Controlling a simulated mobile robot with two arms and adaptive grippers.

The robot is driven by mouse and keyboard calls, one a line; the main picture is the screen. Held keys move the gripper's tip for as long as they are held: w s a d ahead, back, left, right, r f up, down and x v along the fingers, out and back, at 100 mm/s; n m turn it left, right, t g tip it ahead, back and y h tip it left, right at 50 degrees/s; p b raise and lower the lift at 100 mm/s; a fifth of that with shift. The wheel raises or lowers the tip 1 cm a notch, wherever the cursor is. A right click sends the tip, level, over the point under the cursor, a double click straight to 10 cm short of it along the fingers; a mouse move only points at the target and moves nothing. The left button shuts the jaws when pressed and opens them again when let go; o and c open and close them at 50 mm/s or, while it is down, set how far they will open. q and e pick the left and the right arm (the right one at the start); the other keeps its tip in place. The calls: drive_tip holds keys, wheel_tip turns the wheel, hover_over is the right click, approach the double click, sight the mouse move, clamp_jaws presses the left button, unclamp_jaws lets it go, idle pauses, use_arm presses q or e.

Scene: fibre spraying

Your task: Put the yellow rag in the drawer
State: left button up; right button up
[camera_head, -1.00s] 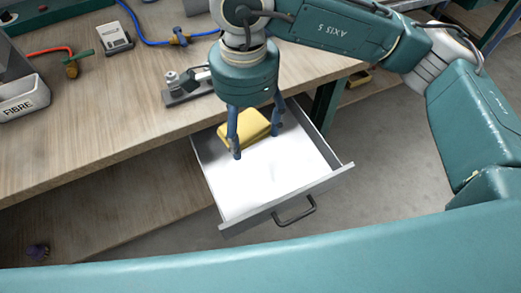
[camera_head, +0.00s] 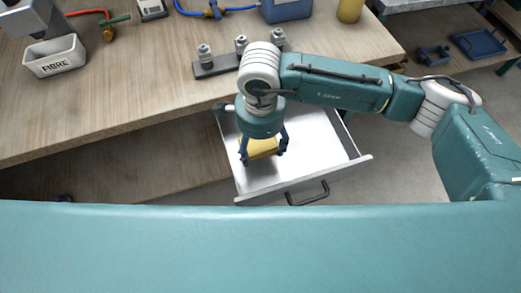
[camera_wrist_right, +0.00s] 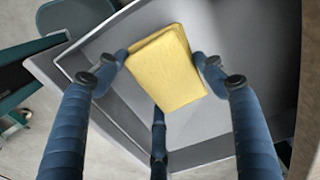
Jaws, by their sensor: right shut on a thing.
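The yellow rag (camera_head: 262,147) is a folded block held between the fingers of my right gripper (camera_head: 263,157). It is inside the outline of the open drawer (camera_head: 320,148), towards its left side. In the right wrist view the rag (camera_wrist_right: 166,66) sits between two blue fingertips, with a third finger below it, over the pale drawer floor (camera_wrist_right: 205,128). I cannot tell whether the rag touches the floor. The drawer has a grey front with a dark handle (camera_head: 308,194). My left gripper is not in view.
The wooden workbench (camera_head: 130,85) spans the area behind and left of the drawer. On it stand a white FIBRE box (camera_head: 55,57), a dark fixture with metal posts (camera_head: 240,58), a blue container (camera_head: 287,10) and a yellow cylinder (camera_head: 349,9). The drawer's right part is clear.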

sight(260, 153)
wheel_tip(260, 153, down, 4)
drive_tip(key=shift+s+f+p, duration=0.1)
drive_tip(key=shift+p, duration=0.2)
drive_tip(key=shift+f, duration=0.2)
drive_tip(key=o, duration=1.1)
drive_tip(key=shift+o, duration=0.2)
drive_tip(key=shift+r, duration=0.1)
drive_tip(key=shift+r, duration=0.25)
wheel_tip(260, 153, up, 12)
drive_tip(key=shift+f+b, duration=0.2)
drive_tip(key=shift+b, duration=1.05)
